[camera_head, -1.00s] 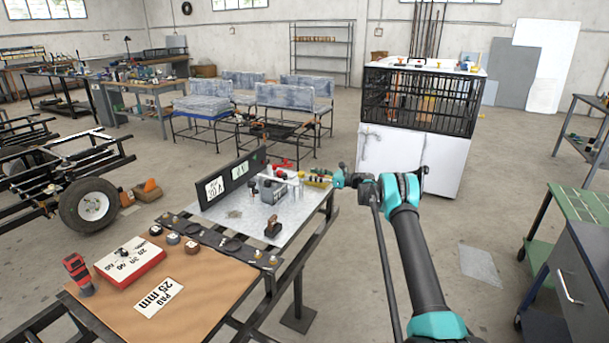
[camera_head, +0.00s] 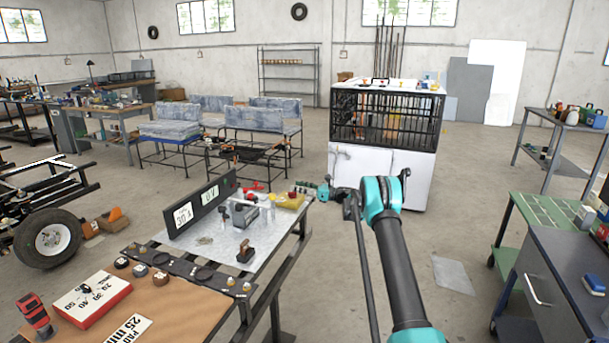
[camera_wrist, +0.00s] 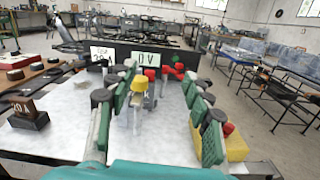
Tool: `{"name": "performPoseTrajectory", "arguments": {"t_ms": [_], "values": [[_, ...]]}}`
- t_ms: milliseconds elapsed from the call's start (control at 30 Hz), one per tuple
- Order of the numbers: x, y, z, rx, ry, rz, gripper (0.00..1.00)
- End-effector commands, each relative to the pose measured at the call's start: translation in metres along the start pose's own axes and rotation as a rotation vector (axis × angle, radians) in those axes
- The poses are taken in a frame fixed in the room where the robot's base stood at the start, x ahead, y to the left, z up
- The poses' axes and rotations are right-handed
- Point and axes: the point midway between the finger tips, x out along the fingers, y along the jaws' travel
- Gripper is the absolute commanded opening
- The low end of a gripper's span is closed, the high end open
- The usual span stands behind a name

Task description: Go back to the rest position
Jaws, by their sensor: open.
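My gripper (camera_head: 324,190) is at the far right corner of the metal-topped table (camera_head: 215,238) in the head view, small and seen from behind my teal and black arm. In the wrist view my gripper (camera_wrist: 160,75) is open, its green-padded fingers spread apart with nothing held between them. Beyond and between the fingers, the wrist view shows a yellow-topped post (camera_wrist: 139,84) and red parts (camera_wrist: 180,68) on the table. A yellow block (camera_wrist: 236,148) shows beside and partly behind the right finger. Whether the fingers touch anything cannot be told.
A black panel with white labels (camera_head: 183,216) stands along the table's left side. A brown bench (camera_head: 170,315) with a red-and-white box (camera_head: 92,298) is nearer. A black cage on a white cabinet (camera_head: 383,175) stands behind.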

Motion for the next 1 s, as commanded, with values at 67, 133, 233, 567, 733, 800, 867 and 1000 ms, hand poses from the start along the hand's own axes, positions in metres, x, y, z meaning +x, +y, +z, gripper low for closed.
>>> {"name": "performPoseTrajectory", "arguments": {"t_ms": [67,133,233,567,733,800,867,1000], "values": [[-0.004,-0.007,0.04,0.073,-0.06,-0.084,0.51],[-0.011,-0.014,0.075,0.155,-0.125,-0.167,0.51],[-0.027,-0.022,0.12,0.277,-0.22,-0.279,0.51],[-0.112,-0.02,0.224,0.725,-0.565,-0.601,0.51],[-0.169,0.001,0.245,0.973,-0.754,-0.744,0.51],[-0.194,0.013,0.246,1.079,-0.834,-0.799,0.51],[-0.214,0.027,0.245,1.168,-0.902,-0.844,0.51],[-0.262,0.065,0.23,1.383,-1.064,-0.948,0.51]]}}
